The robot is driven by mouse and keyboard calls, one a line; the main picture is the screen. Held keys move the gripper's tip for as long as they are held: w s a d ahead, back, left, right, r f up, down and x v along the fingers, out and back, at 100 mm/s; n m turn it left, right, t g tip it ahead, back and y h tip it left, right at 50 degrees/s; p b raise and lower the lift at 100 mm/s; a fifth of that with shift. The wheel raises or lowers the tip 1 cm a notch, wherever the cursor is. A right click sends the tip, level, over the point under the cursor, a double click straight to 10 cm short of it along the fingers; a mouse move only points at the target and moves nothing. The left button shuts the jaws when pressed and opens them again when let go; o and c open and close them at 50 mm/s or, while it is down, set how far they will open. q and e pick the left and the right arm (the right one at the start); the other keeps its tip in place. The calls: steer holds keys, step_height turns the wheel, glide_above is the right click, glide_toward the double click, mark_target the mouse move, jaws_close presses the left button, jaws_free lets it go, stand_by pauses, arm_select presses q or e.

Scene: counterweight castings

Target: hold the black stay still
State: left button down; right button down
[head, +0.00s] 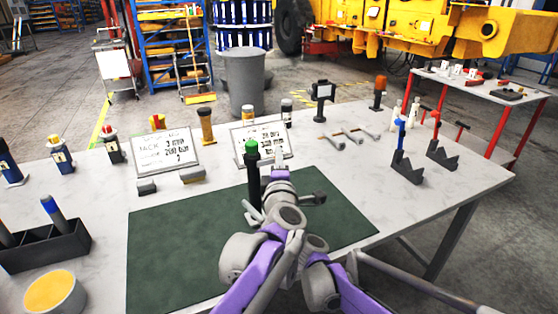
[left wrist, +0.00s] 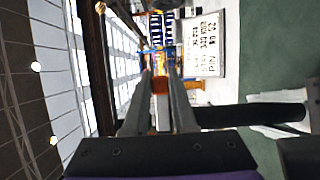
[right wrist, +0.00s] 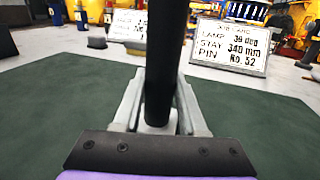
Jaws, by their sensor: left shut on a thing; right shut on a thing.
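The black stay (head: 253,180) stands upright over the green mat, with a green top (head: 251,146). My right gripper (head: 252,214) is shut around its lower part. In the right wrist view the stay (right wrist: 166,60) rises between the fingers (right wrist: 157,118) and leaves the top of the picture. My left gripper (head: 280,157) is just right of the stay's upper part. In the sideways left wrist view the stay (left wrist: 250,115) comes in from the right, its end hidden by my gripper. Between the left fingertips (left wrist: 160,78) shows a small orange-red thing, mostly hidden.
The green mat (head: 165,250) covers the table's front. Two written cards (head: 165,148) (head: 262,138) stand behind it; the right one reads STAY 340 mm. Left are a black holder (head: 45,245) and a yellow-filled cup (head: 52,292). Black stands (head: 405,168) are at right.

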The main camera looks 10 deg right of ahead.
arm_select(q)
steer(key=c, duration=1)
jaws_free()
steer(key=s+a, duration=0.1)
steer(key=s, duration=1.1)
arm_select(e)
steer(key=shift+c, duration=1.9)
jaws_free()
